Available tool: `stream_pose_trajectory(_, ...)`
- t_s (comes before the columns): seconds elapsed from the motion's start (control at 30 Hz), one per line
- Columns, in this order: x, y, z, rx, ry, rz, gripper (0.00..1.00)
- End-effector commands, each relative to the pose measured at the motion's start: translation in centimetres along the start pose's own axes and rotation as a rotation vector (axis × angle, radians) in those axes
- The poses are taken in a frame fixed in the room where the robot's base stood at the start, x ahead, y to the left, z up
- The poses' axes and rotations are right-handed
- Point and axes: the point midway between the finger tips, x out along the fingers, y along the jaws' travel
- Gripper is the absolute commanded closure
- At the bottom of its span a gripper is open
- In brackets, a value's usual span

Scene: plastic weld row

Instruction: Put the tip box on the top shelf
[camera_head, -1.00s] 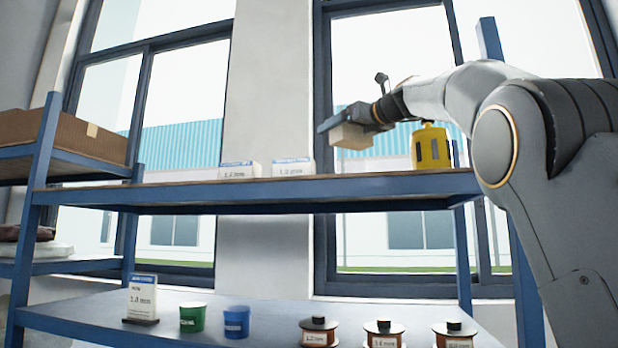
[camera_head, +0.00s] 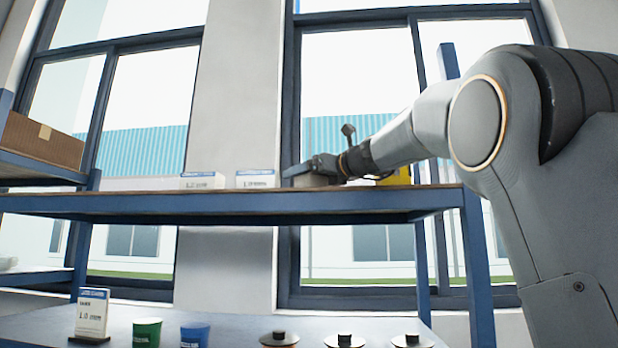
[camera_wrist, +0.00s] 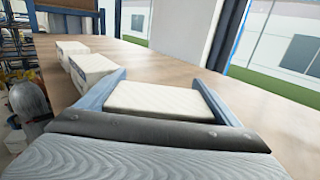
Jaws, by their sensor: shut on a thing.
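The tip box, a pale plain box, is between the two fingers of my gripper (camera_wrist: 162,84) in the wrist view, where the tip box (camera_wrist: 160,103) shows its top. In the head view my gripper (camera_head: 303,172) is low over the top shelf (camera_head: 230,205), right of two labelled boxes. The tip box (camera_head: 313,181) is partly hidden there by the fingers and is at about board height. I cannot tell if its underside touches the board. The wooden surface of the top shelf (camera_wrist: 190,62) spreads around it in the wrist view.
Two white labelled boxes (camera_head: 202,181) (camera_head: 256,179) stand left of my gripper on the top shelf. A yellow container (camera_head: 398,177) is mostly hidden behind my arm. Cups (camera_head: 147,333) and spools (camera_head: 344,340) stand on the lower shelf. Bare board lies right of the tip box.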

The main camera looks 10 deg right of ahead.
Motion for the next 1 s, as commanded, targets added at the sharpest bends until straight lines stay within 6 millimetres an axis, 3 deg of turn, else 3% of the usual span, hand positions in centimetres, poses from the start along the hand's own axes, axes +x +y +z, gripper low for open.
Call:
stream_pose_trajectory(0.17,0.0,0.0,-0.2,0.0,0.0,0.0,0.44)
stream_pose_trajectory(0.2,0.0,0.0,-0.2,0.0,0.0,0.0,0.09)
stream_pose_trajectory(0.23,0.0,0.0,-0.2,0.0,0.0,0.0,0.07)
stream_pose_trajectory(0.67,-0.8,0.0,0.0,-0.001,-0.001,0.0,0.07)
stream_pose_trajectory(1.0,-7.3,-0.1,-0.3,-0.003,-0.001,-0.003,0.07)
